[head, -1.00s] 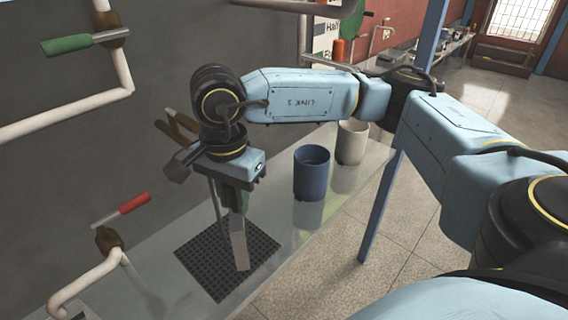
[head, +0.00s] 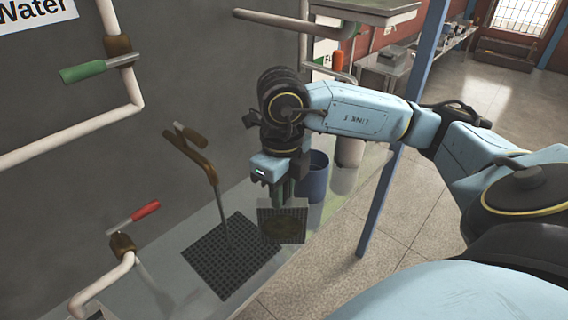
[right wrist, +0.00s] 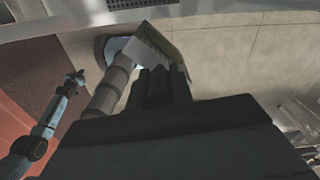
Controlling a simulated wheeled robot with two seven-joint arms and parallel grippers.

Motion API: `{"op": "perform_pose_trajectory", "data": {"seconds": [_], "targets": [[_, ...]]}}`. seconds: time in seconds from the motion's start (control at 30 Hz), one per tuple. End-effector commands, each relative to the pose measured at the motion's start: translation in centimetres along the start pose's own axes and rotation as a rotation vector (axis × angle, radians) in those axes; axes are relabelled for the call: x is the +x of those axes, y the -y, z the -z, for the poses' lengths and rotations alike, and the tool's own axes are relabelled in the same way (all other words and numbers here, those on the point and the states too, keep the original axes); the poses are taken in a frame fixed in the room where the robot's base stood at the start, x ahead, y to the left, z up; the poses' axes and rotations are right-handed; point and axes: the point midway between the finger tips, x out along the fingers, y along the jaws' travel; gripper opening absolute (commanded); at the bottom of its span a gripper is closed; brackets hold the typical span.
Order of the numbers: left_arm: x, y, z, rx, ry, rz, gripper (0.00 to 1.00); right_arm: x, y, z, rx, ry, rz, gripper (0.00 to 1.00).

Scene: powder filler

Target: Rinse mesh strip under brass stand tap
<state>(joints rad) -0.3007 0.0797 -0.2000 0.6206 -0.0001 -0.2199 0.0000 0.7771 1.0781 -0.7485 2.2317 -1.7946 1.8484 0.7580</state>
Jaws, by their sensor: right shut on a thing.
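The brass stand tap (head: 213,180) rises from the counter beside the wall, its bent top and handle to the left of my right gripper. My right gripper (head: 284,192) points down and is shut on the upper edge of the mesh strip (head: 282,222). The strip is a dark, roughly square piece, hanging face-on to the head view, right of the tap and apart from it. In the right wrist view the strip (right wrist: 158,45) shows beyond the fingers. A small pale-blue arm there appears to be mine, its left gripper (right wrist: 75,80) too small to read.
A black drain grate (head: 232,262) lies at the tap's foot. Pipes with a green-handled valve (head: 84,71) and a red-handled valve (head: 146,210) run along the wall. A blue post (head: 385,200) stands right.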

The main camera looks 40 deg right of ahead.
Motion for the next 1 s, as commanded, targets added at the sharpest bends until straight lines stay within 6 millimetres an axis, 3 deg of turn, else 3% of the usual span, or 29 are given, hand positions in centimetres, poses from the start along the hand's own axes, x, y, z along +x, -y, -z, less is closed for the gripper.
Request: {"op": "perform_pose_trajectory", "data": {"seconds": [1.0], "targets": [[0.7, 0.1, 0.0, 0.000, -0.001, 0.001, 0.00, 2.0, -0.3, -9.9, -0.005, 0.001, 0.000, 0.00]]}}
